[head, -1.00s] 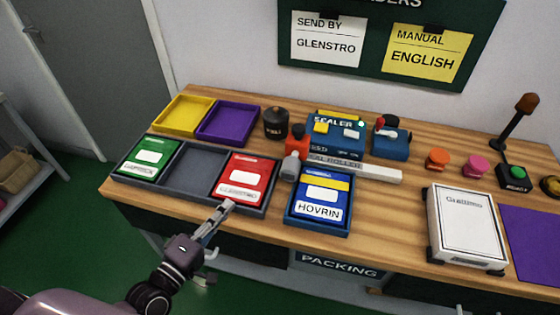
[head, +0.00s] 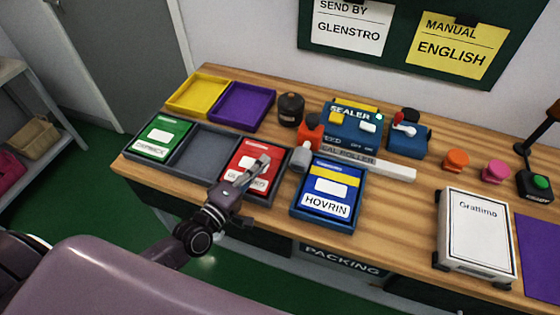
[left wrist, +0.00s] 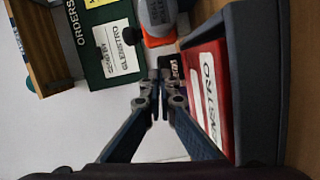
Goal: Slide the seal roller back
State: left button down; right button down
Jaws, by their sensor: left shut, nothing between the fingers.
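The seal roller's grey handle (head: 300,157) stands at the left end of a pale rail (head: 385,170) lettered for the roller, in front of the blue sealer (head: 352,122). A grey rounded part, apparently the same handle, shows at the top of the left wrist view (left wrist: 157,14). My left gripper (head: 262,163) is shut and empty. It is over the red booklet (head: 250,180), to the left of the handle and apart from it. The fingertips (left wrist: 160,80) meet in the left wrist view. My right gripper is not in view.
A blue HOVRIN booklet in its tray (head: 325,222) sits right of the red one. An orange-red block (head: 311,132) and a dark pot (head: 290,108) stand behind the handle. The wood between the rail and the white Grattimo box (head: 476,238) is clear.

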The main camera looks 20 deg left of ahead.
pick_arm(q)
jog(key=shift+x, duration=1)
jog(key=d+p, duration=0.1)
jog(key=d, duration=0.2)
jog(key=shift+d+f, duration=0.1)
jog(key=shift+f, duration=0.05)
jog(key=shift+d+f+p, duration=0.15)
jog(key=shift+d+p, duration=0.15)
jog(key=shift+d, duration=0.15)
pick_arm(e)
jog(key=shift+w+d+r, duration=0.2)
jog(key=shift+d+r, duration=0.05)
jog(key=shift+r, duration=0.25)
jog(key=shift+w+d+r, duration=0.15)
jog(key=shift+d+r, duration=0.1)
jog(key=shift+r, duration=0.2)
pick_arm(q)
jog(key=shift+d, duration=0.1)
